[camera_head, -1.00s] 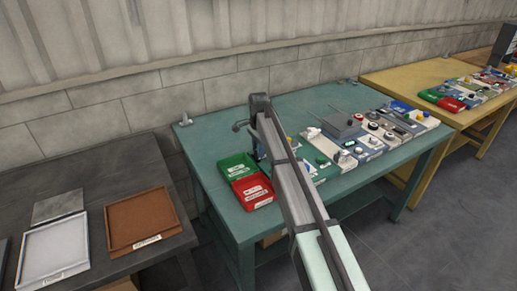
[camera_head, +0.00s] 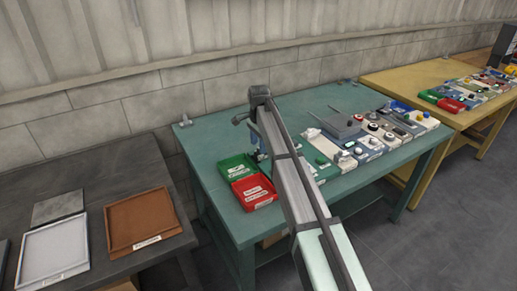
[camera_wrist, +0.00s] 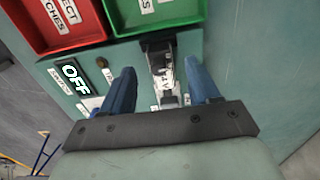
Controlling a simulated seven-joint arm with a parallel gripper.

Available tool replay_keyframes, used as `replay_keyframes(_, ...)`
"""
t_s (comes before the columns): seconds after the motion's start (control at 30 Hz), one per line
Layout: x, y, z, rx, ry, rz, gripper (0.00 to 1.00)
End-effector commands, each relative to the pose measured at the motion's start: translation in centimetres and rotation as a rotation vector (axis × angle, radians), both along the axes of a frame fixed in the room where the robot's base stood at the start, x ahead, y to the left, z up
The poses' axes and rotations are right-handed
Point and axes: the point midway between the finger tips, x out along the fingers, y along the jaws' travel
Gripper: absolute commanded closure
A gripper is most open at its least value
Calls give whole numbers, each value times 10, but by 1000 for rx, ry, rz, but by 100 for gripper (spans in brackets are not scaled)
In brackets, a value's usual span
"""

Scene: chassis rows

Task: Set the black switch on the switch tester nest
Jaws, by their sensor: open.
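My gripper (camera_wrist: 162,70) shows in the wrist view with its two blue fingers apart. Between and beyond the fingers is a narrow grey-white fixture with a black top end (camera_wrist: 158,44); I cannot tell whether that black part is the black switch or part of the nest. Beside it, to the left, a black display reading OFF (camera_wrist: 75,79) sits among small labels. In the head view my gripper (camera_head: 261,147) is above the teal table, beside the trays and partly hidden by my arm. No black switch can be made out for certain.
A green tray (camera_head: 224,171) and a red tray (camera_head: 240,185) stand on the teal table (camera_head: 205,145) close to my gripper. Several fixtures and a grey box (camera_head: 341,125) stand to the right. A brown tray (camera_head: 120,215) lies on the dark table at left.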

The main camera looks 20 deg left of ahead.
Motion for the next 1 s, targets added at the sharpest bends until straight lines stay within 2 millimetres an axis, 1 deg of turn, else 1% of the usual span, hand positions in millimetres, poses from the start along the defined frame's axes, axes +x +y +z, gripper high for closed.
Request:
replay_keyframes(0.03, 1, 1, 11, 1, -2, 0, 39)
replay_keyframes(0.1, 1, 1, 25, 1, -3, 0, 39)
replay_keyframes(0.3, 1, 1, 64, 1, -2, 0, 39)
replay_keyframes(0.4, 1, 0, 80, 1, -2, 0, 39)
replay_keyframes(0.5, 1, 0, 92, 1, -1, 0, 39)
replay_keyframes(0.6, 1, 0, 101, 1, -1, 0, 39)
replay_keyframes(0.7, 0, 0, 106, 0, 0, 0, 39)
replay_keyframes(1.0, 0, 0, 108, 0, 0, 0, 39)
